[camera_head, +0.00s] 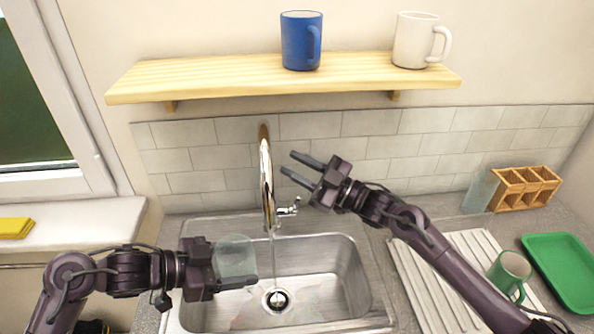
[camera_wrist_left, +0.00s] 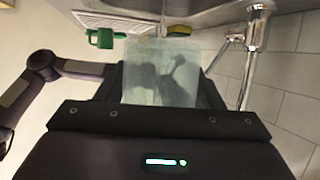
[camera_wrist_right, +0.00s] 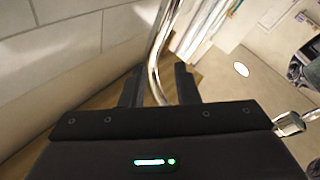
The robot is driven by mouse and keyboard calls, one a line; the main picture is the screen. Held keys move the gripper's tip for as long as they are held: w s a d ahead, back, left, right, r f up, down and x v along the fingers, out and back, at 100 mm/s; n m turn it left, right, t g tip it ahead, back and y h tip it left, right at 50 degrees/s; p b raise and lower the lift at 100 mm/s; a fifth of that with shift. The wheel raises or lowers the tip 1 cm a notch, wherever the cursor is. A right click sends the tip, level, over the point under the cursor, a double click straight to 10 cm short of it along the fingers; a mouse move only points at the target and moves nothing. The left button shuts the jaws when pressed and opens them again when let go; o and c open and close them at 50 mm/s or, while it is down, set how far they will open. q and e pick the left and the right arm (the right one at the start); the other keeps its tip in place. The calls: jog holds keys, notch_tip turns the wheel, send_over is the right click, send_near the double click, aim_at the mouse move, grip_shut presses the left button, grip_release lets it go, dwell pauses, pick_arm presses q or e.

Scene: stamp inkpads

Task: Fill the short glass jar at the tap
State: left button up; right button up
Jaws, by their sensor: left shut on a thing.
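The short glass jar (camera_head: 236,256) is clear and held over the left side of the sink. My left gripper (camera_head: 236,268) is shut on it; the jar also shows between the fingers in the left wrist view (camera_wrist_left: 160,78). The chrome tap (camera_head: 266,180) stands behind the sink, its lever (camera_head: 288,210) on its right side. A thin stream of water (camera_head: 273,250) falls from the spout, just right of the jar. My right gripper (camera_head: 288,164) is open and empty, above the lever and right of the tap neck. I cannot tell any water level in the jar.
The steel sink (camera_head: 350,290) has a drain (camera_head: 277,299). A shelf (camera_head: 200,80) above bears a blue mug (camera_head: 300,42) and a white mug (camera_head: 415,42). At right are a green mug (camera_head: 510,270), a green tray (camera_head: 562,265), a wooden rack (camera_head: 525,188) and a clear glass container (camera_head: 480,191).

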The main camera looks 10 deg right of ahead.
jog(key=shift+d, duration=0.1)
pick_arm(q)
jog(key=w+d, duration=0.2)
jog(key=d, duration=0.5)
jog(key=shift+w, duration=0.15)
jog(key=shift+a, duration=0.1)
dwell(1.7)
jog(key=a, duration=0.2)
jog(key=s+a, duration=0.1)
jog(key=a, duration=0.1)
jog(key=s+a, duration=0.1)
jog(key=a, duration=0.2)
jog(key=shift+s, duration=0.2)
pick_arm(e)
jog(key=shift+a, duration=0.2)
pick_arm(q)
jog(key=shift+d, duration=0.1)
pick_arm(e)
jog(key=shift+d, duration=0.15)
